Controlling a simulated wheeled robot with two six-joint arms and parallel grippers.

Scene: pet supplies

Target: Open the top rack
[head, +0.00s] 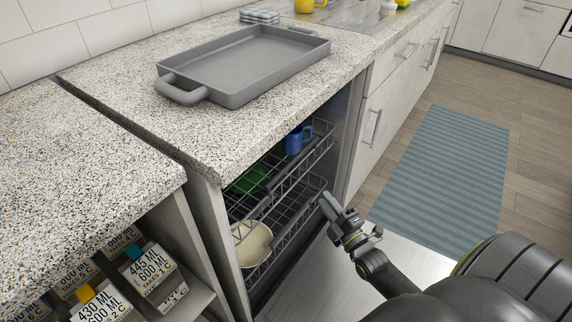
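The top rack (318,152) of the dishwasher is a dark wire basket under the counter. It holds a blue mug (297,140) and a green dish (250,179). Below it is the lower rack (285,243) with a cream bowl (250,243). The dishwasher door (415,262) is folded down, and my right arm covers part of it. My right gripper (326,203) is in front of the racks, below the top rack's front edge. Its fingers look close together, but whether they are shut or touch the wire is unclear. My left gripper is not in view.
A grey tray (245,60) with handles sits on the speckled counter (120,110) above. White drawers (375,125) stand right of the dishwasher. A blue striped mat (450,170) lies on the wooden floor. A shelf with labelled boxes (150,270) is at the lower left.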

